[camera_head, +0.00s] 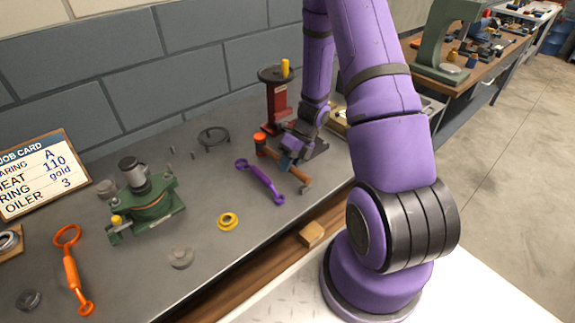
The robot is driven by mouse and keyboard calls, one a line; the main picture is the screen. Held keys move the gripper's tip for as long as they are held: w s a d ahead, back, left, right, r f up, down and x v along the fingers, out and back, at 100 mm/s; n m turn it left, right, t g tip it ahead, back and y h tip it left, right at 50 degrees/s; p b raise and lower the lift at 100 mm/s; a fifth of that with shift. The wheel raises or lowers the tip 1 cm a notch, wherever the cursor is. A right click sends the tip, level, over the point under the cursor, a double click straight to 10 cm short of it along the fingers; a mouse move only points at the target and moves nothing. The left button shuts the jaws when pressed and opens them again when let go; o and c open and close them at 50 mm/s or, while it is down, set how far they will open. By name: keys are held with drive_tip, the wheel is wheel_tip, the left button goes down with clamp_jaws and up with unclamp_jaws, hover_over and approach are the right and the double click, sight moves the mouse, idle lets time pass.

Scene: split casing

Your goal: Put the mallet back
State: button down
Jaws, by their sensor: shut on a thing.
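The mallet (299,173) has an orange end and a brown wooden part running down to the right. It is small in the head view and partly hidden by my gripper (289,157). My gripper is at the end of the purple arm, low over the back right of the bench, and is shut on the mallet. I cannot tell whether the mallet touches the bench top.
A red stand (276,105) is just behind my gripper. A purple wrench-like tool (260,181) lies close to the left. A yellow ring (228,221), green casing (147,210), orange tool (71,270) and job card (42,172) are farther left. A wooden block (312,235) sits at the front edge.

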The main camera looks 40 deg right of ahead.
drive_tip(key=shift+f, duration=0.3)
idle(0.6)
drive_tip(key=c, duration=0.9)
unclamp_jaws()
drive_tip(key=shift+r, duration=3.5)
drive_tip(key=v, duration=1.1)
